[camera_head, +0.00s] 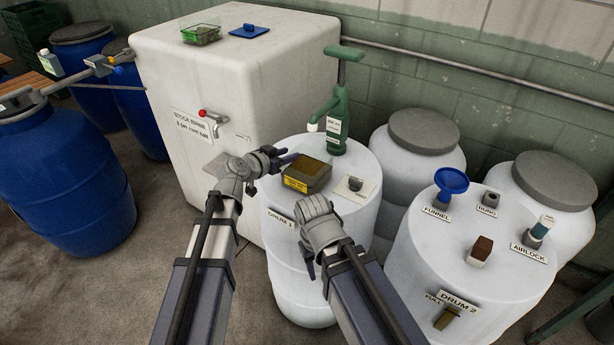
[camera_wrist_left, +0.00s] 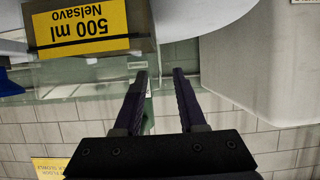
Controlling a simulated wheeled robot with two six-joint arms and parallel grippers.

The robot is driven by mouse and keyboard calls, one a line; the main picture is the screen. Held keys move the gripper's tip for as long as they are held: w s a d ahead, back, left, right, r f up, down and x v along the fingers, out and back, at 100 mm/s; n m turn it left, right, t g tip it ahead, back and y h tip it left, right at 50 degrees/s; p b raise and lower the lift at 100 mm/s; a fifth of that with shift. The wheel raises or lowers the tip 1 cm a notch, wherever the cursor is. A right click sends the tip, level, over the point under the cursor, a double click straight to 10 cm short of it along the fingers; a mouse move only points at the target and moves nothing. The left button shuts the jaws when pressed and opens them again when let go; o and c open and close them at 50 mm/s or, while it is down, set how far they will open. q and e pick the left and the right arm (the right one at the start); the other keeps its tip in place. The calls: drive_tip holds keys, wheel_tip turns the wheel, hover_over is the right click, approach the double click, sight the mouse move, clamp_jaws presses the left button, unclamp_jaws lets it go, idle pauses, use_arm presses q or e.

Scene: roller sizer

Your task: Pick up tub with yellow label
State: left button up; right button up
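The tub with a yellow label (camera_head: 306,174) sits on top of the white drum marked DRUM 1 (camera_head: 283,220). It is a dark, boxy tub with a brownish top. In the left wrist view its label (camera_wrist_left: 85,28) appears upside down and reads "500 ml Nelsavo". My left gripper (camera_head: 288,157) is just left of the tub, near its back left side. In the left wrist view its two dark fingers (camera_wrist_left: 161,75) stand apart with nothing held between them, and the tub is off to their left. My right gripper (camera_head: 307,268) hangs low by the drum's front, mostly hidden by its wrist.
A green hand pump (camera_head: 337,100) stands behind the tub, and a small grey fitting on a card (camera_head: 355,184) lies to its right. DRUM 2 (camera_head: 410,262) carries a blue funnel (camera_head: 451,181) and other fittings. A big white tank (camera_head: 165,75) with a red-handled tap stands left.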

use_arm(q)
drive_tip(key=shift+x, duration=1)
drive_tip(key=shift+s, duration=0.1)
clamp_jaws()
drive_tip(key=shift+r, duration=0.1)
idle(0.4)
